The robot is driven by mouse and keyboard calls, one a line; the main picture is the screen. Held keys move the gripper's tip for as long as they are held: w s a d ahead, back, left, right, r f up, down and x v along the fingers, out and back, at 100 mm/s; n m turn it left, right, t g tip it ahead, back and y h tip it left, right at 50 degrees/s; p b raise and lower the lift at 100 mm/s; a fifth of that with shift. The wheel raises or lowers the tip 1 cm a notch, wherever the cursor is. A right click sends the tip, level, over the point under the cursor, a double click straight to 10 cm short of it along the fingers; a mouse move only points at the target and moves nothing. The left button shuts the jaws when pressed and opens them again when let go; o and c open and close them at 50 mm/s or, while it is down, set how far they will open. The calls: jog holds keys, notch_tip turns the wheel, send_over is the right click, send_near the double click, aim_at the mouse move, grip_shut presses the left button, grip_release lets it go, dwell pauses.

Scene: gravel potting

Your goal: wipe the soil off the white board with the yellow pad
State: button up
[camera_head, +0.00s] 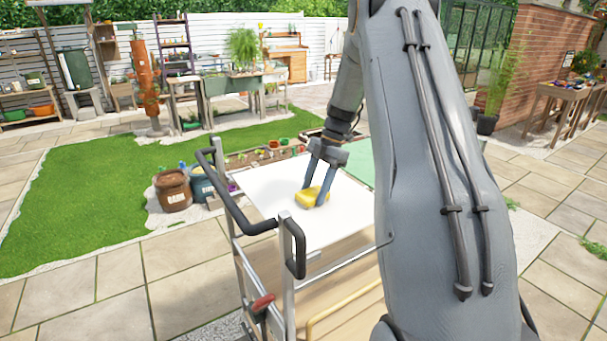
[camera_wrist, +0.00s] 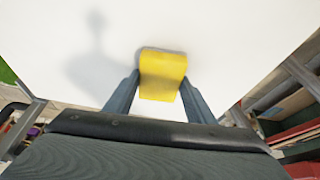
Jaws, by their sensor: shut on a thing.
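The yellow pad (camera_head: 311,196) is held between the fingers of my gripper (camera_head: 318,185) over the white board (camera_head: 275,193). In the wrist view the yellow pad (camera_wrist: 162,74) sits between the two grey fingertips of my gripper (camera_wrist: 160,92). The white board (camera_wrist: 230,40) fills most of that view, with a soft grey shadow to the left of the pad. I cannot tell for certain whether the pad touches the board. No soil shows on the visible part of the board. My arm hides the board's right side in the head view.
The board lies on top of a metal-framed cart with black handles (camera_head: 240,215). A green mat (camera_head: 358,163) is beside the board at the back right. A brown barrel (camera_head: 173,190) and a blue barrel (camera_head: 201,185) stand behind left. Paving (camera_head: 110,290) is clear at the left.

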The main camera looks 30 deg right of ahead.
jog(key=shift+s+a, duration=0.15)
jog(key=shift+a, duration=1.25)
jog(key=shift+s+a, duration=0.15)
jog(key=shift+a, duration=1.2)
jog(key=shift+a+r+p, duration=0.1)
jog(key=shift+r+p, duration=0.1)
jog(key=shift+p, duration=0.25)
notch_tip(320, 180, up, 2)
jog(key=shift+w+r, duration=0.1)
jog(key=shift+r+p, duration=0.25)
jog(key=shift+p, duration=0.1)
jog(key=shift+r+p, duration=1.05)
jog(key=shift+r, duration=1.5)
